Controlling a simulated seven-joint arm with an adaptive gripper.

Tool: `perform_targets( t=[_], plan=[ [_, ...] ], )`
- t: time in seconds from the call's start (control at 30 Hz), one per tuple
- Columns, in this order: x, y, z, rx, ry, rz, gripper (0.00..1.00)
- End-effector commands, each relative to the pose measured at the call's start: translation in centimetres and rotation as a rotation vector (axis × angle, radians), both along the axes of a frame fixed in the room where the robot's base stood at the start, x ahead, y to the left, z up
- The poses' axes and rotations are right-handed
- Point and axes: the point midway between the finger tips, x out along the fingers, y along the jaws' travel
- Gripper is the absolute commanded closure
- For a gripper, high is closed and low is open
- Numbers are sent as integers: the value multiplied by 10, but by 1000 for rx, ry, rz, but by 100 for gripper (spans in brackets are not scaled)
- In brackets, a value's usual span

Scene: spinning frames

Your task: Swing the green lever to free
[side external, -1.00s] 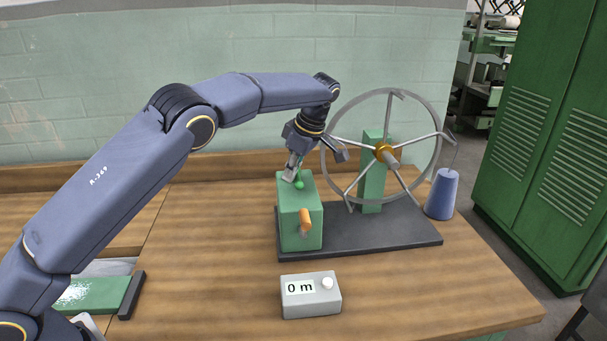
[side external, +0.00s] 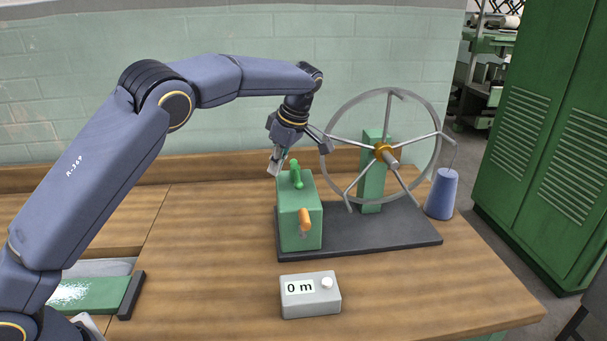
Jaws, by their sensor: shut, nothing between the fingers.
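The green lever (side external: 296,174) stands on top of the green box (side external: 300,222) at the left end of the frame's dark base. It points up, with its knob near the top. My gripper (side external: 275,170) is shut and empty. Its fingertips are just left of the lever, at about the height of the box top. I cannot tell whether they touch the lever or the box. Any marking for the lever's positions is too small to see.
An orange handle (side external: 305,217) sticks out of the box front. The spoked wheel (side external: 435,165) stands to the right on the dark base (side external: 400,235). A counter reading "0 m" (side external: 310,296) sits in front. The table's right front is clear.

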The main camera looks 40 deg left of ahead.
Motion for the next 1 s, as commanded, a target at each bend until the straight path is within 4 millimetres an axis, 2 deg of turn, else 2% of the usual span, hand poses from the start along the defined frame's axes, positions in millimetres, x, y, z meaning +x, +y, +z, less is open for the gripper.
perform_targets(
  t=[0.4, 0.7, 1.0],
  plan=[
    [16, -14, 60, 4, 2, 3, 100],
    [20, -19, 78, 3, 4, 5, 100],
    [20, -20, 81, 3, 6, 4, 100]
  ],
)
